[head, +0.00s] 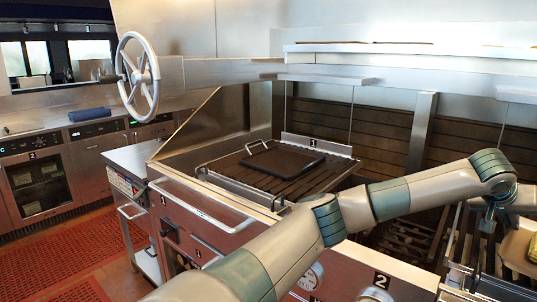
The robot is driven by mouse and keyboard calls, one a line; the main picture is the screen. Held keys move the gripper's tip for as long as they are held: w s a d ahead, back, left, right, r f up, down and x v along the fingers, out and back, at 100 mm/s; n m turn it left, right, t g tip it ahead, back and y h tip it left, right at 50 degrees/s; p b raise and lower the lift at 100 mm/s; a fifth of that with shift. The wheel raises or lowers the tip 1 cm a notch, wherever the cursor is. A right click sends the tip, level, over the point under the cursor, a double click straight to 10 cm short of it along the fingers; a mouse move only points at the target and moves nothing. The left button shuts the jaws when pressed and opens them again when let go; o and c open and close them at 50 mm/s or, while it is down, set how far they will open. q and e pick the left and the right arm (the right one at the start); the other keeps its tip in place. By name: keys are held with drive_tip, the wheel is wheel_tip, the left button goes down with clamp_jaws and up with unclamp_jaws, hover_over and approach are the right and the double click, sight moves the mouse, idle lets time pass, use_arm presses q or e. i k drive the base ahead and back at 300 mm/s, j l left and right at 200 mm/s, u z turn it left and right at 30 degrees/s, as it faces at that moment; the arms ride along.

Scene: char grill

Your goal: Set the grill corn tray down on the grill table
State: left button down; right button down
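My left arm crosses the view from the bottom to the right edge. My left gripper (488,222) points down there, small and partly hidden by its own wrist. I cannot tell whether its fingers are open or shut. Just right of it, cut by the right edge, is a light tray-like thing (515,252) with a yellow item on it. It may be the corn tray, but too little shows to be sure. I cannot tell whether the gripper touches it. My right gripper is not in view.
A grill grate (240,182) in the left grill bay bears a flat black tray or plate (283,160). A metal handwheel (139,77) stands at the upper left. A steel front rail (200,205) runs along the grill. Ovens (40,183) line the left counter.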

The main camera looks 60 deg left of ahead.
sight(149, 156)
drive_tip(key=k+j, duration=0.15)
drive_tip(key=j, duration=0.5)
drive_tip(key=k+j, duration=0.1)
drive_tip(key=j, duration=0.6)
drive_tip(key=k+j, duration=0.15)
drive_tip(key=j, duration=0.5)
drive_tip(key=k+j+z, duration=0.1)
drive_tip(key=j, duration=0.6)
drive_tip(key=k+j, duration=0.15)
drive_tip(key=j, duration=0.5)
drive_tip(key=k+j, duration=0.15)
drive_tip(key=j, duration=0.5)
drive_tip(key=k+j, duration=0.15)
drive_tip(key=j, duration=0.55)
drive_tip(key=k+j, duration=0.15)
drive_tip(key=j, duration=0.5)
drive_tip(key=k+j+z, duration=0.15)
drive_tip(key=j, duration=0.2)
drive_tip(key=j+z, duration=0.1)
drive_tip(key=j, duration=0.25)
drive_tip(key=k+j+z, duration=0.25)
drive_tip(key=j, duration=0.35)
drive_tip(key=k+j, duration=0.05)
drive_tip(key=k, duration=0.05)
